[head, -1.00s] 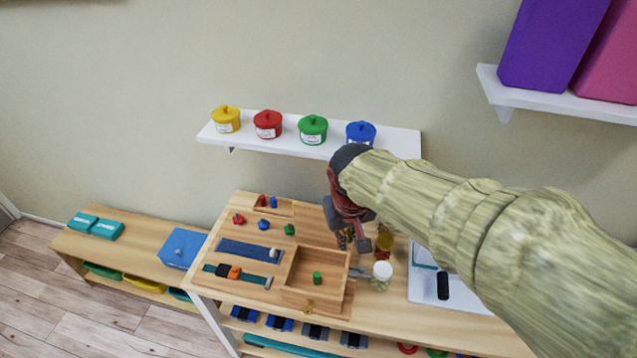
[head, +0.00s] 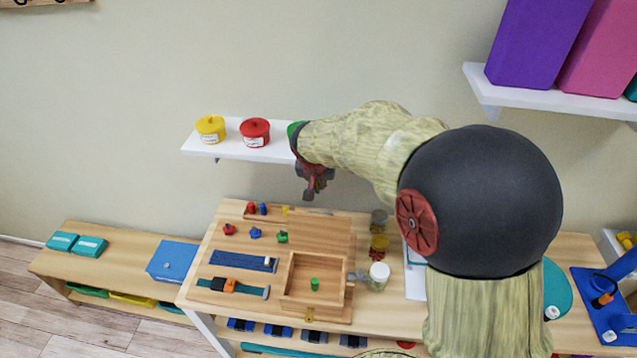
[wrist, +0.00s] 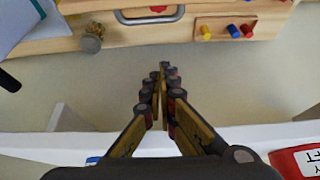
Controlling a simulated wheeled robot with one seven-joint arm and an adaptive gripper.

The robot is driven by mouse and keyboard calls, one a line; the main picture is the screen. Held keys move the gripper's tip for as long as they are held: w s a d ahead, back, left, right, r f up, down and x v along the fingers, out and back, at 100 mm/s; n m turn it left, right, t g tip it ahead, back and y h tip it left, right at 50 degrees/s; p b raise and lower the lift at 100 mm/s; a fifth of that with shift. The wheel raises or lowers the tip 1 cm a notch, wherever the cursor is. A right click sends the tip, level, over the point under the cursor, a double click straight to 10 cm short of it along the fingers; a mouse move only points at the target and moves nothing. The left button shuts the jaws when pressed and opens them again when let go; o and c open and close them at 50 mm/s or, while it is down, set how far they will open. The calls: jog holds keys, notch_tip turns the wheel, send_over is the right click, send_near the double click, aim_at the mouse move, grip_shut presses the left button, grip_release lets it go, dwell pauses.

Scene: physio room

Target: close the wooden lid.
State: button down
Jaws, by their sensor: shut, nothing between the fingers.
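The open wooden box (head: 288,292) is part of the wooden board on the table, with a green cylinder (head: 315,284) inside and a small brass clasp (head: 309,314) on its front. A flat wooden panel (head: 325,240) behind the box seems to be the lid, folded back. A grey metal handle (head: 320,212) shows at its far edge and also in the wrist view (wrist: 150,17). My gripper (head: 309,197) is shut and empty, beyond the board's far edge near the wall shelf. In the wrist view its fingertips (wrist: 163,72) point toward the handle without touching it.
The white wall shelf (head: 230,147) with yellow (head: 210,128) and red (head: 255,131) jars is close to my gripper. Capped jars (head: 378,276) stand right of the box. Knobs, pegs and straps fill the board's left part.

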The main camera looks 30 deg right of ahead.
aim_at(320, 229)
jog(key=shift+s+a+f+b, duration=0.15)
jog(key=shift+s+f, duration=0.1)
jog(key=shift+f, duration=0.55)
jog(key=shift+s+a+f+b, duration=0.2)
jog(key=shift+s+f, duration=0.1)
jog(key=shift+f, duration=0.55)
jog(key=shift+s+a+f+b, duration=0.15)
jog(key=shift+s+f, duration=0.1)
jog(key=shift+f, duration=0.55)
jog(key=shift+b, duration=0.3)
jog(key=shift+s+a+r+t+h+b, duration=0.2)
jog(key=shift+s+t+h+b, duration=0.15)
jog(key=shift+b, duration=0.2)
